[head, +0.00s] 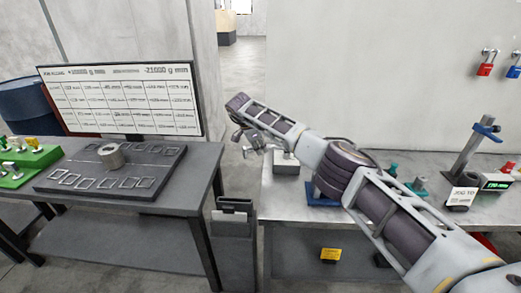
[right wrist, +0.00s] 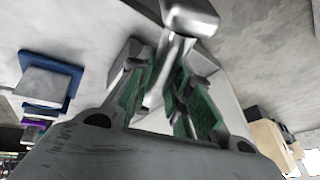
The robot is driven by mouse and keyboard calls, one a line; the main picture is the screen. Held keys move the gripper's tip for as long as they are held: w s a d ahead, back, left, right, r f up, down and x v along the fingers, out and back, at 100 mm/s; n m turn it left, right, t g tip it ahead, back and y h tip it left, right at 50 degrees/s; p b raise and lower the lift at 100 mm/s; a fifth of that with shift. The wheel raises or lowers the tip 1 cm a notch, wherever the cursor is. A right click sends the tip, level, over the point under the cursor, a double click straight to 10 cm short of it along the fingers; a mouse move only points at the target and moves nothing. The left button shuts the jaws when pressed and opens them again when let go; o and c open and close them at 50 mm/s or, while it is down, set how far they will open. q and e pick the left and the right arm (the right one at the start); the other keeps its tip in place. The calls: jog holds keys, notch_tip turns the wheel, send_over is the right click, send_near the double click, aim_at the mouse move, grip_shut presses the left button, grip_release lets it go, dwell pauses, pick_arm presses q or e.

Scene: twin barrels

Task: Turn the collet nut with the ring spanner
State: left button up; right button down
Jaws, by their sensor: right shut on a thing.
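My right gripper (head: 252,138) reaches in from the right, over the gap between the two benches. In the right wrist view its green-padded fingers (right wrist: 165,95) are shut on a shiny metal bar (right wrist: 188,18) with a blocky end. I cannot tell whether this bar is the ring spanner, as its far part is cut off by the frame edge. I cannot make out the collet nut for sure. My left gripper is not in view.
A monitor (head: 125,100) stands behind the plate, with a green tray (head: 20,178) of small parts to its left. The right bench (head: 415,215) carries a blue-based block, partly hidden by my arm, and a blue-topped stand (head: 470,150). A dark bin (head: 233,235) stands between the benches.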

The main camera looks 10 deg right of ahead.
jog(key=shift+w+m, duration=0.25)
jog(key=shift+m, duration=0.05)
jog(key=shift+s+d+r+p, duration=0.1)
jog(key=shift+s+p, duration=0.05)
jog(key=shift+p, duration=0.2)
dwell(0.3)
jog(key=shift+s, duration=0.2)
dwell(0.4)
jog(key=shift+r+n+p, duration=0.25)
jog(key=shift+n+p, duration=0.15)
jog(key=shift+r, duration=0.3)
jog(key=shift+r+p, duration=0.75)
jog(key=shift+r, duration=0.15)
jog(key=shift+r+p, duration=1.3)
jog(key=shift+r, duration=0.7)
jog(key=shift+n, duration=0.4)
